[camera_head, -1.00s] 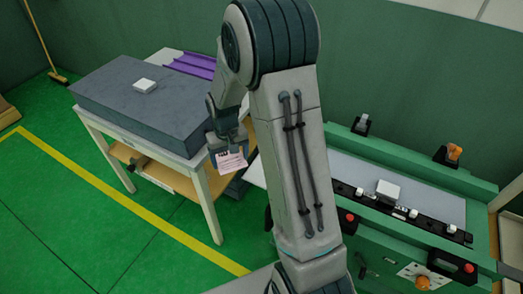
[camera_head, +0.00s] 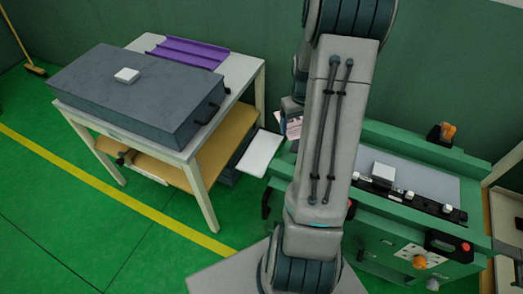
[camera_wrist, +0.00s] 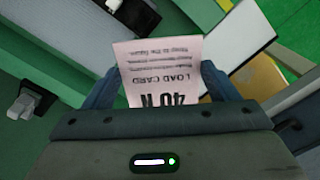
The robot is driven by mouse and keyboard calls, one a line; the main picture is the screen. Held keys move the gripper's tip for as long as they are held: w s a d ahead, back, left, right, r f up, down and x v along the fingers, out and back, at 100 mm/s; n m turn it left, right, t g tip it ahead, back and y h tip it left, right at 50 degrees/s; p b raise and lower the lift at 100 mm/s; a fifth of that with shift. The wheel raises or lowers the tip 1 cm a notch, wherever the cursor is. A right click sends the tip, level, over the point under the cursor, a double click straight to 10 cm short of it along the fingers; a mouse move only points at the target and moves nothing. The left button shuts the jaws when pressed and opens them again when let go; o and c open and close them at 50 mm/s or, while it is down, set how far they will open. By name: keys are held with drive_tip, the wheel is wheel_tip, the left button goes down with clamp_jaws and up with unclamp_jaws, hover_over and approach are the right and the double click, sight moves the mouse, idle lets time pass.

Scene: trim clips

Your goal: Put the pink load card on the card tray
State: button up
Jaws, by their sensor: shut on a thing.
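The pink load card (camera_wrist: 160,68) is held in my gripper (camera_wrist: 160,82), its printed face toward the wrist camera, reading "LOAD CARD" and "40 N" upside down. In the head view the card (camera_head: 294,128) shows as a small pink patch, partly hidden by my arm. My gripper (camera_head: 290,106) is mostly hidden there too. A flat white tray (camera_head: 260,153), which looks like the card tray, lies between the table and the green machine. The card appears to the right of this tray in the picture and apart from it; its height is unclear.
The green machine (camera_head: 400,238) stands on the right, with a white block (camera_head: 383,170) and knobs on it. On the left, a white-topped table (camera_head: 243,72) bears a grey slab (camera_head: 135,100) and a purple channelled piece (camera_head: 187,52). Green floor is clear in front.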

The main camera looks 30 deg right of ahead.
drive_tip(key=p, duration=0.1)
hover_over(263, 157)
wheel_tip(263, 157, down, 7)
drive_tip(key=shift+d+r, duration=0.15)
drive_tip(key=shift+r, duration=0.05)
drive_tip(key=shift+f, duration=0.15)
drive_tip(key=shift+f+p, duration=0.3)
drive_tip(key=shift+f, duration=1.6)
drive_tip(key=shift+f, duration=0.1)
drive_tip(key=shift+f, duration=0.15)
drive_tip(key=o, duration=0.9)
